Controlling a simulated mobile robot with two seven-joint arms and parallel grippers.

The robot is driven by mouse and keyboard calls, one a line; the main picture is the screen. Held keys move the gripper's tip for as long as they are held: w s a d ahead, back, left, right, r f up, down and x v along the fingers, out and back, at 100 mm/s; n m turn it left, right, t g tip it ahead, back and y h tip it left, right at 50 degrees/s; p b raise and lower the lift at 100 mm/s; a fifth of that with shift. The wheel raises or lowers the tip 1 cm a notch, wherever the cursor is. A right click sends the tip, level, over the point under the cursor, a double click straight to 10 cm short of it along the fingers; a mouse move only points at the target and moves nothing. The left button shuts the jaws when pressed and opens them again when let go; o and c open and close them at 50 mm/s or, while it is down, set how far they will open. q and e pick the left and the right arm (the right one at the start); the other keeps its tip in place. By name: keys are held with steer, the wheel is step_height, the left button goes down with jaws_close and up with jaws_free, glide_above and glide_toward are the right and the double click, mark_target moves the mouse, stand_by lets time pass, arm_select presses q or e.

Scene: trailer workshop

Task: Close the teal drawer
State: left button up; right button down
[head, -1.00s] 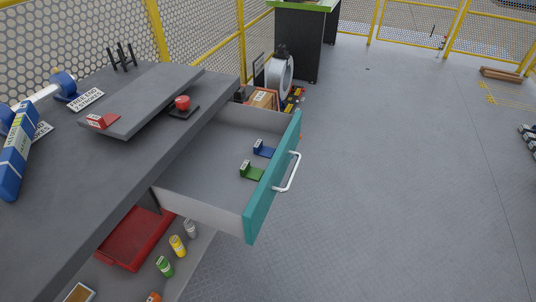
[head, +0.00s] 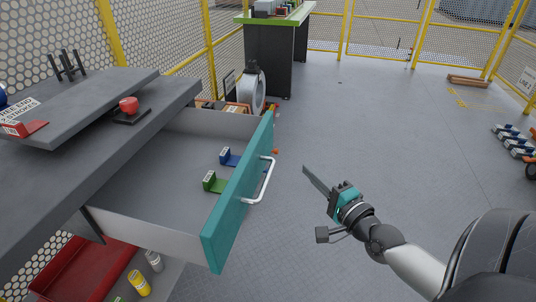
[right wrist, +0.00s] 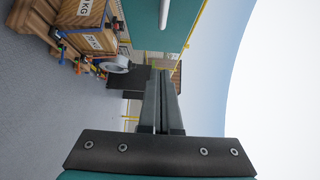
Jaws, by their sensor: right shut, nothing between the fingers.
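The teal drawer (head: 240,200) stands pulled out from the grey workbench, with its teal front and white handle (head: 262,180) facing right. Inside it lie a green bracket-like part (head: 214,183) and a blue one (head: 230,157). My right gripper (head: 306,170) is shut and empty, a short way right of the handle and apart from it. In the right wrist view, the shut fingers (right wrist: 162,102) point ahead, and the teal front (right wrist: 148,22) with part of the handle shows at the top. My left gripper is not in view.
The grey workbench top (head: 160,105) carries a red button (head: 128,104) and a raised shelf plate. A red tray (head: 85,270) and small bottles sit below the drawer. A reel (head: 252,90) and boxes stand behind it.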

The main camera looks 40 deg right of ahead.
steer(key=b, duration=0.1)
glide_toward(267, 143)
steer(key=w+d, duration=0.3)
steer(key=shift+w+a+r, duration=0.15)
steer(key=shift+w+a, duration=1.15)
steer(key=shift+w, duration=0.05)
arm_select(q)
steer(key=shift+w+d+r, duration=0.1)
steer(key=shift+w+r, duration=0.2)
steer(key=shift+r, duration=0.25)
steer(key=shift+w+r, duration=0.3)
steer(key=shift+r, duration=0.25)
arm_select(e)
steer(key=shift+w, duration=0.15)
